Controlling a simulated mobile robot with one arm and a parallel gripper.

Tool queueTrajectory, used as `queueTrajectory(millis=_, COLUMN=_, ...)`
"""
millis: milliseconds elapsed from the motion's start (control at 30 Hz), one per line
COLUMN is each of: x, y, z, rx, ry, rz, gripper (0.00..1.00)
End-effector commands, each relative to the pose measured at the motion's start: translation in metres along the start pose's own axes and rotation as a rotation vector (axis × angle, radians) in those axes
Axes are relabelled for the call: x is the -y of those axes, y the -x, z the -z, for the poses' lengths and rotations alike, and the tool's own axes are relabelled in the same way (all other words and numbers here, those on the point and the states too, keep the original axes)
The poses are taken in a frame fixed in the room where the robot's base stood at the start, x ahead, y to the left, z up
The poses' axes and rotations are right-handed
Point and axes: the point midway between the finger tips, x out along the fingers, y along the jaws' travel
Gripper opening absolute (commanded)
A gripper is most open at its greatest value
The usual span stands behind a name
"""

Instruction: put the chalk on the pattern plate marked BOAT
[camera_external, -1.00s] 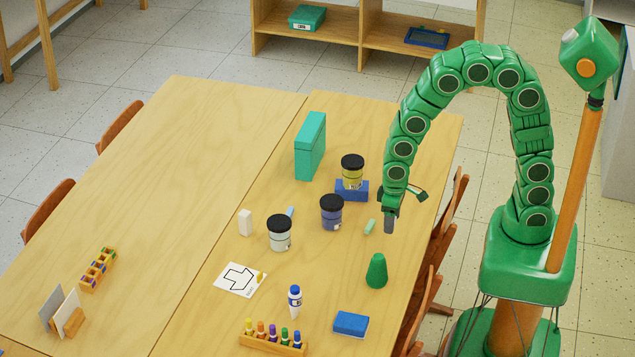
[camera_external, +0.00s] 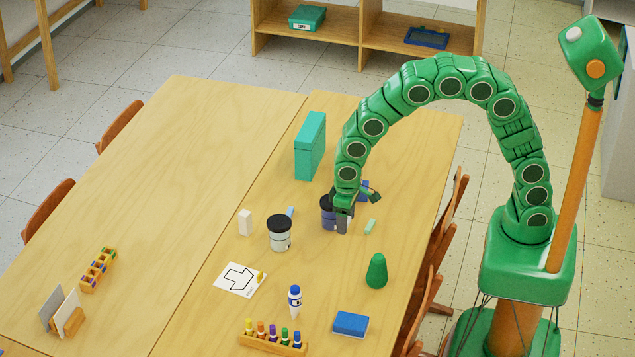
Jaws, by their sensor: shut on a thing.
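My gripper (camera_external: 343,226) hangs over the right part of the table, in front of the purple jar, with its fingers pointing down. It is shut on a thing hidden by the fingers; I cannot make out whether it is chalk. A white pattern plate (camera_external: 232,284) with a black outline lies flat to the front left of my gripper; its lettering is too small to read. A small yellow piece (camera_external: 261,276) sits at its right edge. A pale green stick (camera_external: 370,226) lies right of my gripper, and a light blue stick (camera_external: 290,212) lies to the left; either may be chalk.
A grey-white jar (camera_external: 280,238) and the partly hidden purple jar (camera_external: 327,208) stand near my gripper. The table's left half is mostly clear.

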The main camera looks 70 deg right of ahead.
Motion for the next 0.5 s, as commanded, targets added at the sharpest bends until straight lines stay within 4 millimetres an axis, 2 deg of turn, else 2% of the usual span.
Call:
queueTrajectory(millis=100, x=0.013, y=0.000, z=0.021, rx=-0.003, ry=0.001, rz=0.000, gripper=0.32)
queueTrajectory(millis=500, x=0.059, y=0.001, z=0.076, rx=0.000, ry=0.008, rz=0.001, gripper=0.32)
